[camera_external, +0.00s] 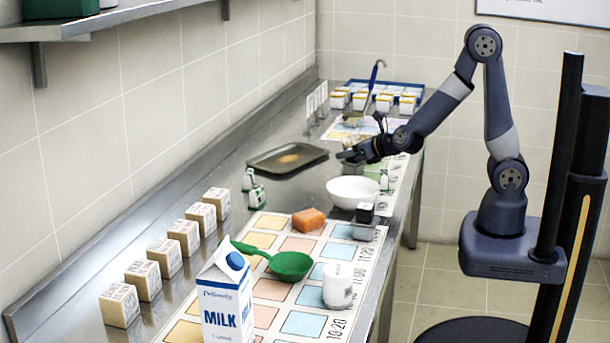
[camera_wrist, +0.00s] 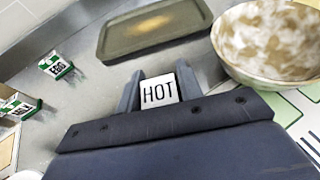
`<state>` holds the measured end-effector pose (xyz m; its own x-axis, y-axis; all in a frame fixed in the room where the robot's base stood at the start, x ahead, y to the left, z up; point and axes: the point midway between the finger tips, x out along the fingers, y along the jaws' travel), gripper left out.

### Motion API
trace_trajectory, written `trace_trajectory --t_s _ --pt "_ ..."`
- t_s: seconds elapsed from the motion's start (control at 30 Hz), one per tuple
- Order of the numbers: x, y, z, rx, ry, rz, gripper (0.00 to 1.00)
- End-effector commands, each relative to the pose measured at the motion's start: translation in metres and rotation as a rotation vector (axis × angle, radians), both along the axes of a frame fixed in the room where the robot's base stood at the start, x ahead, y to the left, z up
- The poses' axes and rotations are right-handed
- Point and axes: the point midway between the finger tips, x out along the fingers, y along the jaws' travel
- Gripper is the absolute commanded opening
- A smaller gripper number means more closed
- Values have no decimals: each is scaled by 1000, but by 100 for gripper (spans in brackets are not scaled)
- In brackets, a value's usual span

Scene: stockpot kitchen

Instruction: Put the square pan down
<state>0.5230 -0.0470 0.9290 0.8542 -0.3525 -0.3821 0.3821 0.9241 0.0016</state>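The square pan (camera_external: 287,158) is a dark, shallow, tray-like pan with a brownish middle. It looks flat on the steel counter near the wall, and it also shows in the wrist view (camera_wrist: 152,30). My gripper (camera_external: 348,156) is low over the counter, just right of the pan in the external view. In the wrist view, my two fingers (camera_wrist: 160,88) fit closely around a white piece marked HOT (camera_wrist: 159,92). A gap of counter shows between this piece and the pan's near edge. I cannot see any link between them.
A white bowl (camera_external: 353,191) stands in front of my gripper. A mottled bowl (camera_wrist: 272,42) is right of the pan in the wrist view. Small green-and-white egg cartons (camera_wrist: 55,65) stand to the left. Several labelled cubes (camera_external: 184,237) line the wall side.

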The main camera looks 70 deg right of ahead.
Motion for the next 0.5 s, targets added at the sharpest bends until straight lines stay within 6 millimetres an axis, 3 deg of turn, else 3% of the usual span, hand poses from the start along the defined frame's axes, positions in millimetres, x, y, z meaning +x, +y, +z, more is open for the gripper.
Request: trace_trajectory --t_s 0.23,0.5 --pt "0 0 0 0 1 0 54" --pt "0 0 2 0 1 0 54"
